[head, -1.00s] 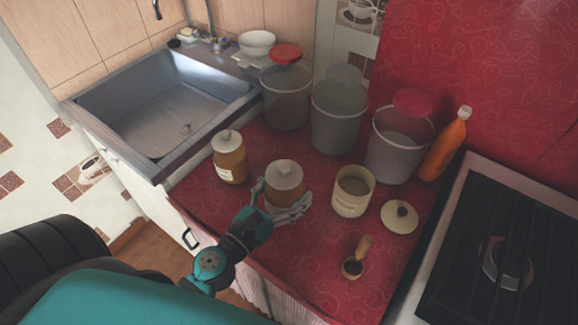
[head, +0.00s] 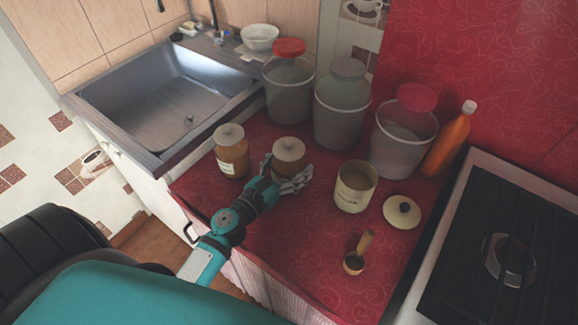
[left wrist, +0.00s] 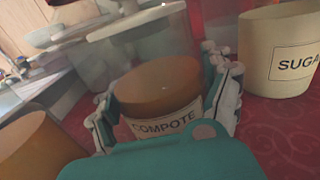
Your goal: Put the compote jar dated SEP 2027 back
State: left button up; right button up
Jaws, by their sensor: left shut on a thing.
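My left gripper (head: 285,178) is shut on an amber compote jar (head: 289,155) with a pale knobbed lid, towards the left part of the red counter. In the left wrist view this jar (left wrist: 160,90) stands between the fingers, its label reading COMPOTE; no date is readable. I cannot tell whether its base touches the counter. A second, similar amber jar (head: 232,158) with a lid and a white label stands just left of it, near the sink, and shows partly at the left edge of the wrist view (left wrist: 32,148). My right gripper is out of view.
Grey buckets with lids (head: 340,112) line the back. A cream SUGAR canister (head: 355,188) stands open to the right, its lid (head: 402,211) beside it. A scoop (head: 355,260) lies in front. An orange bottle (head: 449,145) and stove (head: 500,230) are right; the sink (head: 165,105) is left.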

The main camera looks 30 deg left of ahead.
pick_arm(q)
jog(key=shift+r, duration=0.15)
jog(key=o, duration=1.6)
jog(key=shift+f, duration=0.2)
jog(key=shift+s+r, duration=0.1)
jog(key=shift+r, duration=0.1)
jog(key=s+b, duration=0.1)
jog(key=s, duration=0.2)
jog(key=s+a+b, duration=0.1)
jog(key=s, duration=0.3)
jog(key=s+b, duration=0.2)
jog(key=s, duration=0.1)
jog(key=shift+s+a+f, duration=0.2)
jog(key=shift+s+a, duration=0.1)
jog(key=shift+s+a+r, duration=0.1)
jog(key=shift+s+r, duration=0.05)
jog(key=shift+s, duration=0.45)
